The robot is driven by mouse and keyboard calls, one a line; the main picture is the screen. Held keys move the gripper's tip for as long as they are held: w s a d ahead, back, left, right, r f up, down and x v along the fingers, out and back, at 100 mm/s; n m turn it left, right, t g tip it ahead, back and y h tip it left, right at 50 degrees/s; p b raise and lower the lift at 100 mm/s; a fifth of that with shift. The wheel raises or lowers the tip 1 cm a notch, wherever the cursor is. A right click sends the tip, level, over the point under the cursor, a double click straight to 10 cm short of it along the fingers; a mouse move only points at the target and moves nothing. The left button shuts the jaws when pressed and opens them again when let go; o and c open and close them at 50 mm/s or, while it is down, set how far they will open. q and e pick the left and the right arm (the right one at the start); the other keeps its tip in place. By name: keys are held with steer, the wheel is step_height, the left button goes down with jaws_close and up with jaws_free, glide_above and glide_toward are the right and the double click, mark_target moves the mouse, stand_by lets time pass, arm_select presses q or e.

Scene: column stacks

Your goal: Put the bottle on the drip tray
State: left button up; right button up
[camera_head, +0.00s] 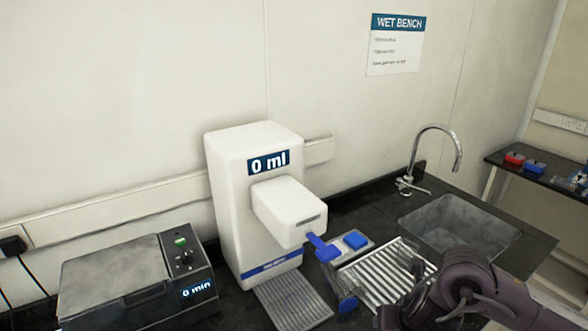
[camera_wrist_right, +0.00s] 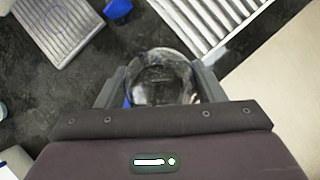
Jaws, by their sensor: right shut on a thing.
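The bottle (camera_wrist_right: 160,68) shows in the right wrist view as a clear round glass shape seen from above. My right gripper (camera_wrist_right: 160,88) is shut on it, with one finger on each side. The ridged drip tray (camera_head: 293,303) lies at the foot of the white dispenser (camera_head: 232,205), which reads 0 ml. The drip tray also shows at the upper left of the right wrist view (camera_wrist_right: 62,28), apart from the bottle, and its visible top is bare. My left gripper is not in view.
A ribbed metal rack (camera_head: 385,272) lies right of the drip tray, with a blue part (camera_head: 347,304) between them. The dispenser's blue lever (camera_head: 322,247) juts out above. A sink (camera_head: 455,228) with a tap is behind, and a grey machine (camera_head: 135,280) stands left.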

steer(key=s+a+f+m+g+h+b, duration=0.25)
steer(key=s+a+m, duration=0.2)
steer(key=m, duration=0.45)
steer(key=s+a+f+m+g+h+b, duration=0.25)
steer(key=a+f+m+g, duration=0.2)
steer(key=m, duration=0.35)
steer(key=d+r+m+g+y+b, duration=0.1)
steer(key=d+r+m+g+y, duration=0.1)
steer(key=m, duration=0.7)
steer(key=s+d+r+m+g+y+b, duration=0.1)
steer(key=d+r+m+g+y, duration=0.1)
steer(key=m, duration=0.6)
steer(key=shift+s+d+m+g+y, duration=0.25)
steer(key=shift+d+m+g+y, duration=0.2)
steer(key=shift+d+y, duration=0.5)
steer(key=shift+d, duration=0.15)
